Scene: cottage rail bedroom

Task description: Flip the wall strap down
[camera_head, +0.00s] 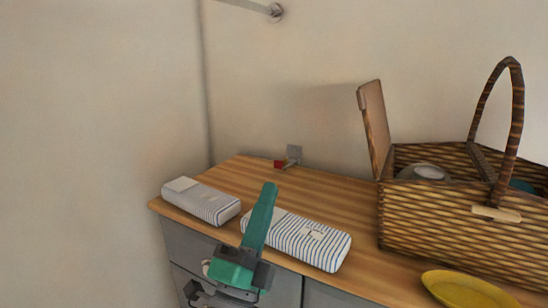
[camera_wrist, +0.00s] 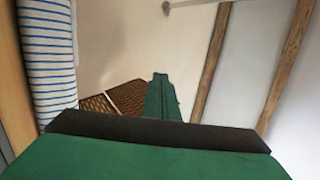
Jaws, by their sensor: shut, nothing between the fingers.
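A small grey wall fitting (camera_head: 294,153) with a red-ended strap or lever (camera_head: 281,164) sits low on the back wall, just above the wooden top. The red end points out to the left; its exact pose is too small to tell. My green gripper (camera_head: 270,188) is shut and empty. It points upward in front of the fitting, apart from it in the picture, and overlaps the left end of a striped case. In the wrist view my gripper (camera_wrist: 159,78) shows its fingers together; the fitting is not visible there.
A wooden-topped cabinet (camera_head: 330,185) carries a grey striped case (camera_head: 203,203), a blue-striped case (camera_head: 308,240), a yellow dish (camera_head: 462,290) and an open wicker basket (camera_head: 450,237) with a tall handle. A metal rail (camera_head: 248,6) is high on the wall. Bare wood lies around the fitting.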

